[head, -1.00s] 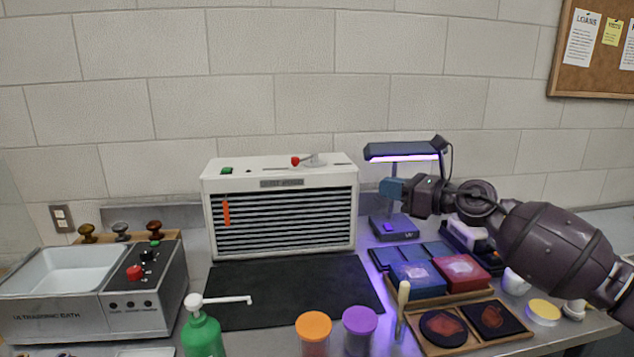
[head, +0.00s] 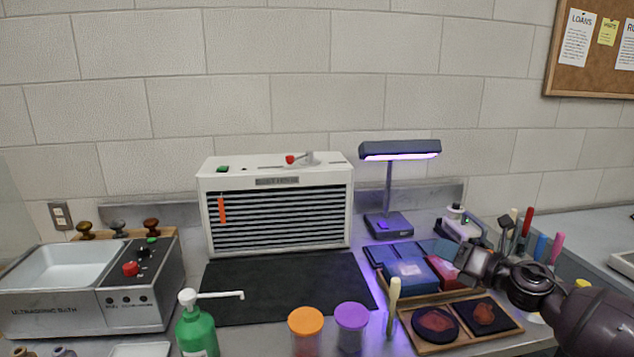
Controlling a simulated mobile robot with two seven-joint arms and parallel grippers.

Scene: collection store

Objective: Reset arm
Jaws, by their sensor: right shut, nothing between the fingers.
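My right gripper (head: 466,262) is in the head view at the right, low over the red box (head: 442,272) and the far end of the wooden tray. It is shut and empty, and it hides part of the red box. Its arm comes in from the lower right corner. I cannot tell whether the gripper touches the box. My left gripper is not in view.
A lit lamp (head: 399,150) stands behind a blue box (head: 408,276). A wooden tray (head: 428,348) holds two dark pads with reddish pieces. Orange-lidded (head: 305,320) and purple-lidded (head: 352,315) jars and a green bottle (head: 196,334) stand in front. The black mat (head: 285,290) is clear.

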